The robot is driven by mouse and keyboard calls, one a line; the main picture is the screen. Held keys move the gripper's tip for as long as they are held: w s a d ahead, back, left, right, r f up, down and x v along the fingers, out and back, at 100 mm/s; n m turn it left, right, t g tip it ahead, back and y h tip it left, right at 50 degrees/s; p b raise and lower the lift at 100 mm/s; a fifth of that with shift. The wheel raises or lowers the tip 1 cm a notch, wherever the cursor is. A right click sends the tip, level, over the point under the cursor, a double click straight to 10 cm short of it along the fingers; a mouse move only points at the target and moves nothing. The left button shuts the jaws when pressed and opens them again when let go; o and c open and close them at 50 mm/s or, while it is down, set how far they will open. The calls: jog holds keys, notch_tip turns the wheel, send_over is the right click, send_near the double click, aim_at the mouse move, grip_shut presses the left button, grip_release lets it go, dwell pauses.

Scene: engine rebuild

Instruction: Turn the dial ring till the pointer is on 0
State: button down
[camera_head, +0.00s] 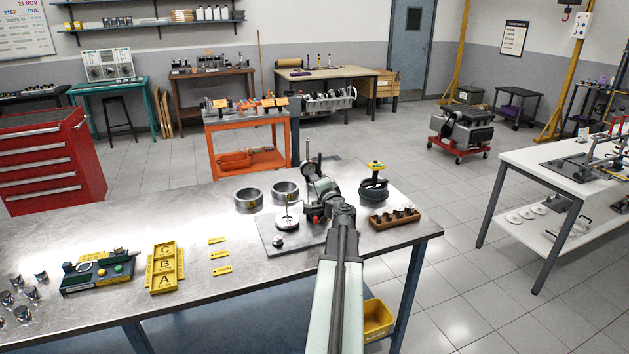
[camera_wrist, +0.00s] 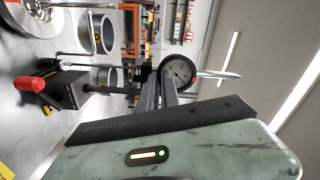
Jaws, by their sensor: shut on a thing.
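In the head view my gripper (camera_head: 312,172) is above the gauge stand's plate (camera_head: 268,241); my arm hides much of the stand there.
Metal rings (camera_head: 248,199) stand behind the plate. A black clamp-like tool with a yellow top (camera_head: 374,184) and a brown block of parts (camera_head: 395,219) are to the right. A red knob (camera_wrist: 30,83) is near the wrist. Yellow lettered blocks (camera_head: 164,268) lie left.

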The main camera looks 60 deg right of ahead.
jog(key=shift+w+a+f+m, duration=0.1)
jog(key=shift+w+a+m, duration=0.1)
jog(key=shift+m, duration=0.95)
jog(key=shift+w+a+r+m, duration=0.1)
jog(key=shift+a+m, duration=0.1)
jog(key=shift+m, duration=0.9)
jog(key=shift+w+a+f+m, duration=0.1)
jog(key=shift+w+a+m, duration=0.1)
jog(key=shift+m, duration=0.95)
jog(key=c, duration=1.6)
grip_release()
jog(key=shift+w, duration=0.1)
jog(key=v, duration=0.8)
